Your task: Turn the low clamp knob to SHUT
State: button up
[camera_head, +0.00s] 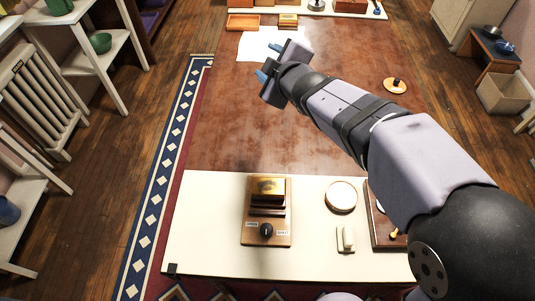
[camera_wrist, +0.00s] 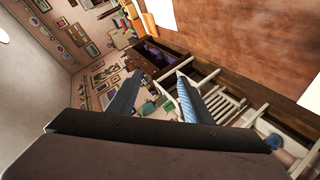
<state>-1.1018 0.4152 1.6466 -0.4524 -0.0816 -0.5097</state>
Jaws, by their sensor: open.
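The low clamp is a wooden block with a brass top (camera_head: 268,190), on the cream near end of the table in the head view. Its black knob (camera_head: 266,230) is at the front of the base, between two small white labels (camera_head: 283,233). The lettering and the knob's exact pointing are too small to read. My gripper (camera_head: 267,62) is open and empty, over the far part of the table, well away from the knob. Its two blue-grey fingers (camera_wrist: 155,95) show in the wrist view with nothing between them. The clamp is not in the wrist view.
A round white-topped dish (camera_head: 341,196), a small cream block (camera_head: 346,239) and a brown tray (camera_head: 382,240) stand right of the clamp. My arm passes above the right side. The cream surface left of the clamp is clear. White shelves (camera_head: 105,60) stand at left.

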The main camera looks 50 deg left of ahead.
jog(key=s+d+f+n+g+h, duration=0.1)
jog(key=s+f+n+g+h, duration=0.1)
jog(key=s+f+n, duration=0.5)
jog(key=n+h+p, duration=0.4)
jog(key=n+h, duration=0.4)
jog(key=n, duration=0.2)
send_near(266, 228)
jog(key=shift+m, duration=0.3)
jog(key=shift+b+x, duration=0.75)
jog(key=shift+x, duration=3.3)
jog(key=shift+t, duration=0.3)
jog(key=c, duration=1.1)
